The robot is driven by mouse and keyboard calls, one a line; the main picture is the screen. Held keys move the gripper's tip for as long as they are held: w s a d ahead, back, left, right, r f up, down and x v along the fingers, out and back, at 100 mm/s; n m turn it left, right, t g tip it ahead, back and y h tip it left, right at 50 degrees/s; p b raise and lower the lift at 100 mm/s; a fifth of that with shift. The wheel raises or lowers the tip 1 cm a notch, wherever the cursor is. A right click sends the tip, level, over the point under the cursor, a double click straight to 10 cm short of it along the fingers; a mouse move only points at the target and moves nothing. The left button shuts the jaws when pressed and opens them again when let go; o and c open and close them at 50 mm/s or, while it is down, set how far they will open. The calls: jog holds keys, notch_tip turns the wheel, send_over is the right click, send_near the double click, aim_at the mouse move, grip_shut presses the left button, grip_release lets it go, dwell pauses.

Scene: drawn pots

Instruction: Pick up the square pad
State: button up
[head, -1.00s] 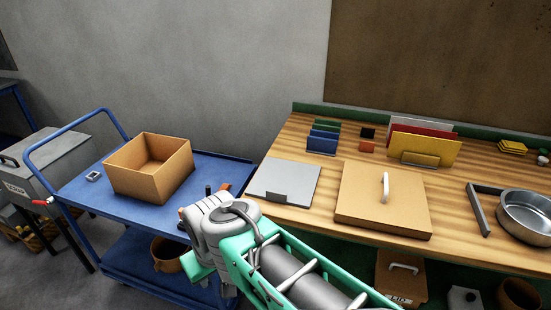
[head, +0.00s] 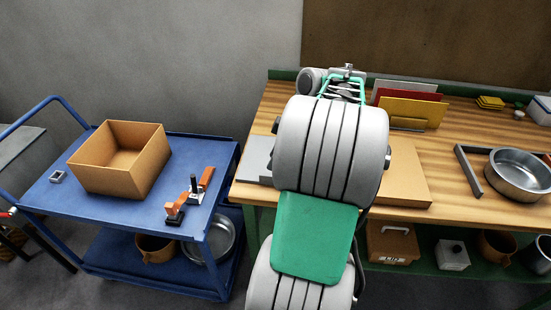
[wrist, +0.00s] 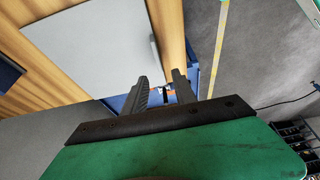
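No thing that I can name for sure as the square pad shows now. The small flat black and orange-brown squares from the earlier head view, at the back of the bench, are hidden behind my arm. My gripper (wrist: 162,82) is open and empty in the wrist view, its two dark fingers apart. It is over the bench's edge by a grey flat plate (wrist: 95,42). In the head view my arm hides most of that plate (head: 256,158) and the gripper's fingers.
The wooden bench (head: 455,205) carries a cardboard-coloured slab (head: 407,178), upright folders (head: 412,110), yellow flat pieces (head: 490,102), a dark angled bar (head: 467,172) and a metal pan (head: 518,178).

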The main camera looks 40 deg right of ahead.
aim_at(263, 175)
jog(key=x, duration=0.7)
jog(key=shift+w+f+p, duration=0.2)
jog(key=shift+w+p, duration=0.1)
jog(key=shift+c, duration=0.3)
grip_shut()
